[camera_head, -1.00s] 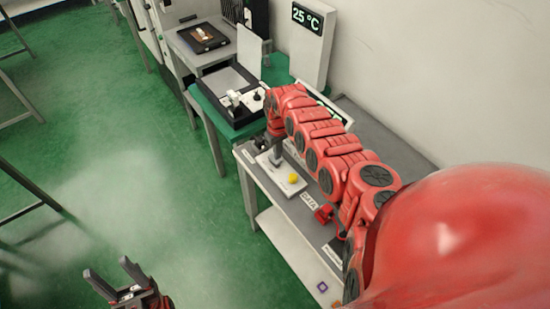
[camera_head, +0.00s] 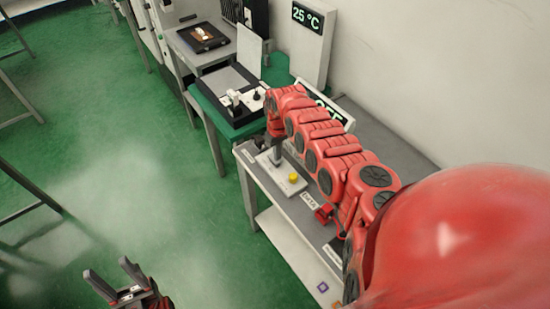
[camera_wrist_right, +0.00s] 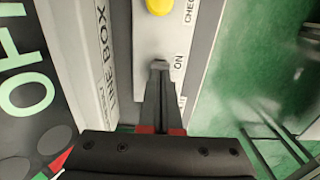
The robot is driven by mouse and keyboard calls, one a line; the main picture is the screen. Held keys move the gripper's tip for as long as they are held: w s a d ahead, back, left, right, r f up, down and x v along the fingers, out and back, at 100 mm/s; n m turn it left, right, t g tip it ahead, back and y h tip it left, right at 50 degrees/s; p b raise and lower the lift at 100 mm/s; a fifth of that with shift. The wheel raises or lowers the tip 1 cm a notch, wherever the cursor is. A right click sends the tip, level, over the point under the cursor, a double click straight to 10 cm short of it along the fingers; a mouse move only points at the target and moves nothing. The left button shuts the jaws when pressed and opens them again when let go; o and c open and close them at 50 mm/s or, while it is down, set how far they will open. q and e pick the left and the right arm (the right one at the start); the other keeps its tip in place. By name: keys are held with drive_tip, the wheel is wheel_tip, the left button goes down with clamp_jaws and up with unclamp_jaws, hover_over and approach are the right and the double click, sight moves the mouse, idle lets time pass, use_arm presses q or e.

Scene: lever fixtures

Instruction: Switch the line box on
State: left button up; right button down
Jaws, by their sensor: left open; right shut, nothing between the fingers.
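The line box is a light plate (camera_head: 291,186) on the grey bench, with a yellow button (camera_head: 293,177). In the right wrist view the plate (camera_wrist_right: 158,38) carries the yellow button (camera_wrist_right: 160,5) and the words CHECK and ON; a LINE BOX label (camera_wrist_right: 106,65) runs beside it. My right gripper (camera_wrist_right: 160,66) is shut and empty, its tips over the plate near the word ON. Whether they touch a lever is unclear; the fingers hide what lies below. My left gripper (camera_head: 106,274) is open and empty over the floor, far from the box.
A dark display with green characters (camera_head: 331,108) stands behind my right arm, partly hidden. A green table (camera_head: 205,108) with a black device lies beyond the bench. A red item (camera_head: 323,214) sits nearer on the bench.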

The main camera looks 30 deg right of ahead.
drive_tip(key=shift+f+b, duration=0.6)
drive_tip(key=shift+f, duration=0.15)
idle(0.3)
wheel_tip(320, 180, up, 7)
drive_tip(key=p, duration=0.7)
drive_tip(key=shift+r, duration=0.1)
idle(0.3)
